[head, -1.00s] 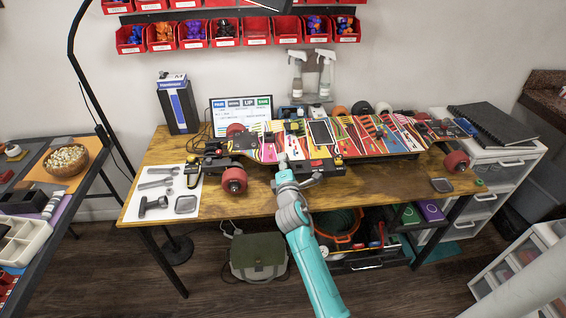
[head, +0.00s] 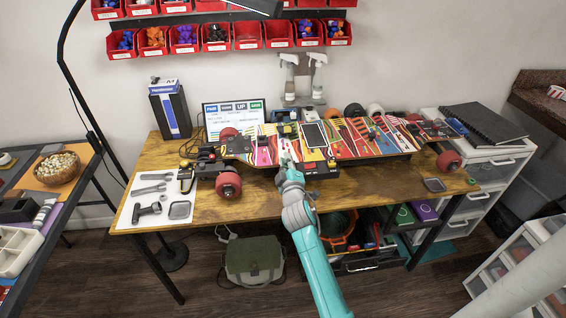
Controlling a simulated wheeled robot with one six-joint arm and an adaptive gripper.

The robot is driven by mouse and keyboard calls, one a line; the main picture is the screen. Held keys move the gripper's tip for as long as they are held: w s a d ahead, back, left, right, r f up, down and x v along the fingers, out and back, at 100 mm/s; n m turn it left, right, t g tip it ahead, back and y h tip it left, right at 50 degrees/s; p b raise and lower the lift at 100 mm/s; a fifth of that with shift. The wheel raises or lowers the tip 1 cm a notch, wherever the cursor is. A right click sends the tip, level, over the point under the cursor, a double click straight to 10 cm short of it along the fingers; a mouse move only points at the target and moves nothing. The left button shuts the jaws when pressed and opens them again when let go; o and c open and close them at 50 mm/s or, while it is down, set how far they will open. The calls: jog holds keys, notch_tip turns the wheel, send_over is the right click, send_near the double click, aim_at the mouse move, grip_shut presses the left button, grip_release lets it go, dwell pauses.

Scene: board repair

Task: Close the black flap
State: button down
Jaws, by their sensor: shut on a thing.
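A long, colourful skateboard-like board (head: 350,140) with red wheels lies across the wooden workbench. A black part with small red marks (head: 320,169) shows under its front edge, just right of my gripper; it looks like the black flap, but its hinge and angle are too small to make out. My gripper (head: 286,162) is at the board's front edge, left of the middle. It is closed at the left end of this black part and appears to hold it. My wrist hides part of the contact.
A white mat with tools (head: 152,205) lies on the bench (head: 260,208) at left. A lit screen (head: 235,117), a blue-black box (head: 171,112) and spray bottles (head: 290,78) stand behind the board. The front strip of the bench is mostly clear.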

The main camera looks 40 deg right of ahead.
jog(key=m, duration=0.2)
jog(key=shift+s+d+f+m, duration=0.2)
jog(key=shift+s+d+m, duration=0.1)
jog(key=shift+d+m, duration=0.1)
jog(key=m, duration=0.3)
jog(key=shift+s+d+f+m, duration=0.3)
jog(key=shift+d, duration=0.1)
jog(key=shift+s+d+f+m, duration=0.1)
jog(key=shift+d+f+m, duration=0.1)
jog(key=shift+m, duration=0.65)
jog(key=shift+s+d+f+m, duration=0.1)
jog(key=shift+f+m, duration=0.05)
jog(key=shift+m, duration=0.65)
jog(key=shift+s+d+f+m, duration=0.1)
jog(key=shift+d+f+m, duration=0.1)
jog(key=shift+m, duration=0.65)
jog(key=c, duration=1.4)
grip_release()
jog(key=shift+c, duration=0.2)
jog(key=shift+a, duration=0.1)
jog(key=v, duration=1.2)
